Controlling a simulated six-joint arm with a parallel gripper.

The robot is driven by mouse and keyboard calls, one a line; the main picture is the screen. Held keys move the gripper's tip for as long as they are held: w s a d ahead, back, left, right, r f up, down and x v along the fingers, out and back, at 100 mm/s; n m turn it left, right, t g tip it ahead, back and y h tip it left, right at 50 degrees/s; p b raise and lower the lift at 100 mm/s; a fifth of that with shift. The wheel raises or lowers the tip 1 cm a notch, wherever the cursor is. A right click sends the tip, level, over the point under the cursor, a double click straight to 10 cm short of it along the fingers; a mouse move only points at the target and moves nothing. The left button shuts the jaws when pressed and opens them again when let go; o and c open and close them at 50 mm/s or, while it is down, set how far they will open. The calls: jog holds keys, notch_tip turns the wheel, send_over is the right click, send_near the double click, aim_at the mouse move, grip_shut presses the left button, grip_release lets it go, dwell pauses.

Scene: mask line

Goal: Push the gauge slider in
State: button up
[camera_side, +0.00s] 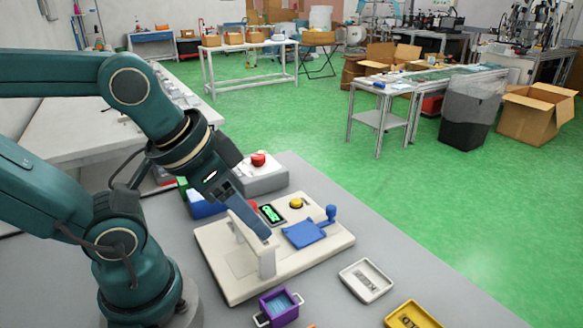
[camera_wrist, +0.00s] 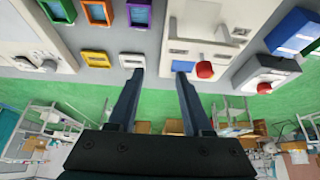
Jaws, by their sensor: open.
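A cream panel (camera_side: 215,250) on the grey table carries a white raised bridge (camera_side: 268,262), a small green display (camera_side: 272,213) and a flat blue slider (camera_side: 303,235) with an upright blue knob (camera_side: 331,213) at its far right end. My gripper (camera_side: 264,234) hangs over the panel beside the bridge and display, left of the slider and apart from its knob. In the wrist view my two fingers (camera_wrist: 160,69) are apart with nothing held between them.
A yellow button (camera_side: 296,203) sits on the panel. A grey box with a red button (camera_side: 258,159) stands behind it. Purple (camera_side: 279,307), white (camera_side: 366,281) and yellow (camera_side: 412,315) trays lie in front and to the right. Open air is above the slider's right side.

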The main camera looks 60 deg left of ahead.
jog(key=shift+o, duration=0.6)
jog(key=w+r+n, duration=0.3)
jog(key=w+r, duration=0.1)
jog(key=r, duration=0.1)
jog(key=n+g, duration=0.6)
send_over(331, 207)
notch_tip(331, 207, down, 11)
jog(key=shift+f, duration=2.7)
